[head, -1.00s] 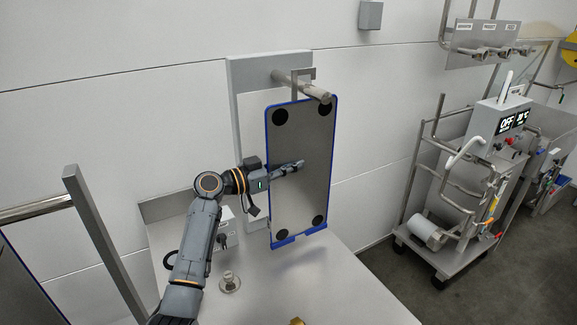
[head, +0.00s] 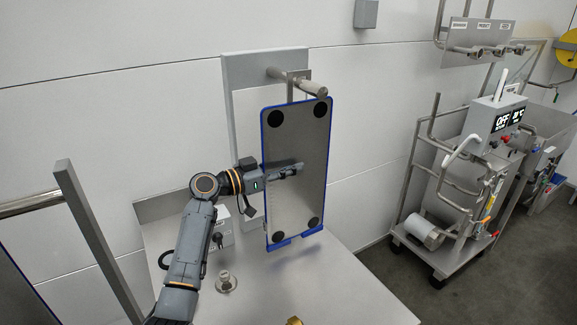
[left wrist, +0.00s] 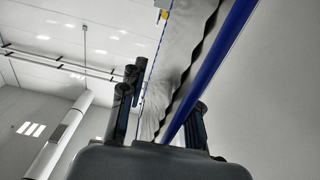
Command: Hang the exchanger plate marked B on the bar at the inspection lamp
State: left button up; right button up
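The exchanger plate (head: 297,145) is a tall grey sheet with a blue rim and dark round corner holes. No letter B is readable on it. Its top hook (head: 298,76) lies over the bar (head: 315,88), and the plate hangs upright below. A grey-framed panel (head: 236,68), perhaps the inspection lamp, is behind it. My left gripper (head: 290,169) is at the plate's left edge, one finger in front of its face. In the left wrist view its fingers (left wrist: 163,108) stand apart either side of the plate's blue edge (left wrist: 212,65), seemingly with gaps.
A steel table (head: 300,280) lies below the plate, with a small round metal fitting (head: 226,282) on it. A grey post (head: 95,235) stands at left. A wheeled steel trolley with a display (head: 508,119) stands at right, beyond open floor.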

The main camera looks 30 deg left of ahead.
pick_arm(q)
jog(key=v, duration=0.7)
jog(key=shift+s+a, duration=0.15)
jog(key=shift+s, duration=0.05)
